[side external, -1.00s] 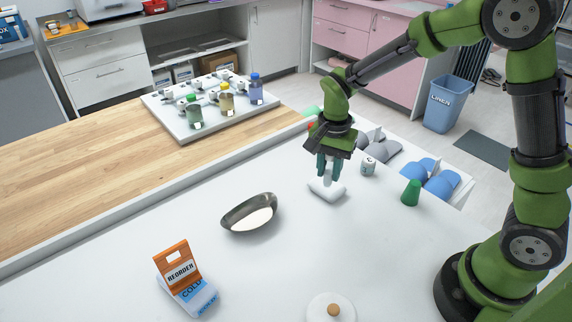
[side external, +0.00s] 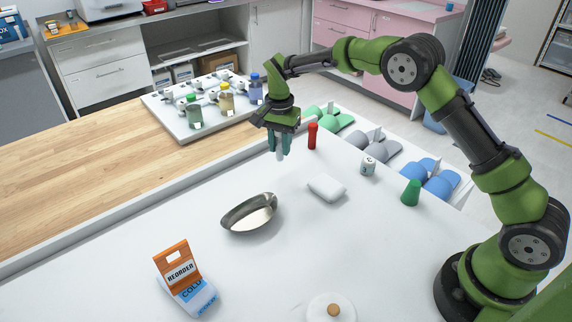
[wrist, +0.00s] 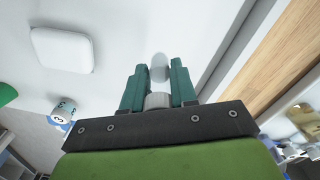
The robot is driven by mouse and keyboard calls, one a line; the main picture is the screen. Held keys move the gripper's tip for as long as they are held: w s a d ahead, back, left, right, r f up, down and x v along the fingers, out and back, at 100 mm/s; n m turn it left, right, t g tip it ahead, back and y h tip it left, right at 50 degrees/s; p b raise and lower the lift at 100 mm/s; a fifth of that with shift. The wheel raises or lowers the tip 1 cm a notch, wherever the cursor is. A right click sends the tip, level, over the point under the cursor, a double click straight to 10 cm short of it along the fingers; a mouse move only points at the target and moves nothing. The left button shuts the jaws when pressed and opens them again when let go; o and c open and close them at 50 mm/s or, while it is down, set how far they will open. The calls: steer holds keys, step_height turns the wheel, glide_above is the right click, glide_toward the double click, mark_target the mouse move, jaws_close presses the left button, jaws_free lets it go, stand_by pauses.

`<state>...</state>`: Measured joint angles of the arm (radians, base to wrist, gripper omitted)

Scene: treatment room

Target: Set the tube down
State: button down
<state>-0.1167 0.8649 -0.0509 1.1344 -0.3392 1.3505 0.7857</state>
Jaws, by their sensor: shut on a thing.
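My gripper (side external: 279,148) is shut on a pale grey-white tube, above the white table (side external: 120,240) near its back edge. The tube (wrist: 159,70) shows between the teal fingers in the wrist view, its rounded end pointing away from the wrist. In the side view only a small pale part of it shows at the fingertips, and it looks roughly upright. I cannot tell whether its lower end touches the table. A white rounded block (side external: 326,188) lies to the right and nearer the camera; it also shows in the wrist view (wrist: 62,49).
A red cylinder (side external: 312,136) stands just right of my gripper. A rack of bottles (side external: 180,126) sits behind left.

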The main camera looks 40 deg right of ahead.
mark_target(280, 154)
steer(key=shift+f, duration=1.75)
steer(key=shift+f, duration=0.15)
steer(key=c, duration=0.9)
jaws_free()
